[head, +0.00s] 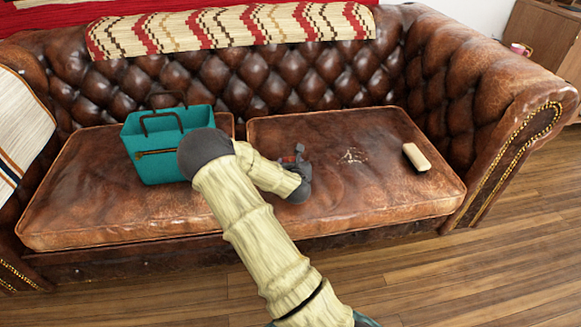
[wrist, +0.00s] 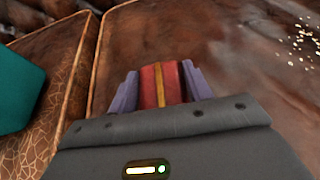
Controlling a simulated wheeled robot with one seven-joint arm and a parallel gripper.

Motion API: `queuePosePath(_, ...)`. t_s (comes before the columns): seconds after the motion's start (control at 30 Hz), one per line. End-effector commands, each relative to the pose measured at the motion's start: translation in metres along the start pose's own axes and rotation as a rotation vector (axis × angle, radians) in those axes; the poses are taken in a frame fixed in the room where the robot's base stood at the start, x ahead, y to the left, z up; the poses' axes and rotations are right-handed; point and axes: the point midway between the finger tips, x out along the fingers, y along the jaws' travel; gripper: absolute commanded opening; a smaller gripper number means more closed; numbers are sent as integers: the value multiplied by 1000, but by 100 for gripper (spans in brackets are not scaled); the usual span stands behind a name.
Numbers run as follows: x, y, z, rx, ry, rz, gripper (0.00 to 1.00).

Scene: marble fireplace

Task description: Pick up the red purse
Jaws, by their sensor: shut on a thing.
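The red purse, red with a yellow-tan stripe down its middle, shows in the wrist view (wrist: 151,84). It sits between the two purple-grey fingers of my gripper (wrist: 160,86), which is shut on it. In the head view my gripper (head: 293,162) is over the right seat cushion, near its left part. Only a small bit of red shows there, so most of the purse is hidden by my gripper. I cannot tell whether the purse still touches the cushion.
A teal bag (head: 165,150) with dark handles stands on the left cushion of the brown leather sofa. Pale crumbs (head: 352,155) and a cream block-like object (head: 416,157) lie on the right cushion (head: 400,195). A striped blanket (head: 230,28) covers the sofa back.

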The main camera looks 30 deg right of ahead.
Motion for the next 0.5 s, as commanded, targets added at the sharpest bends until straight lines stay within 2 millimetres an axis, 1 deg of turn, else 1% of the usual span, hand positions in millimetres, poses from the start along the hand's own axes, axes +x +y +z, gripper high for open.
queuePosePath(0.17,-1,0,3,0,-1,0,26)
queuePosePath(0.27,-5,0,11,0,-1,1,26)
queuePosePath(0.37,-11,0,26,1,-3,1,26)
queuePosePath(0.5,-22,1,53,0,-2,1,26)
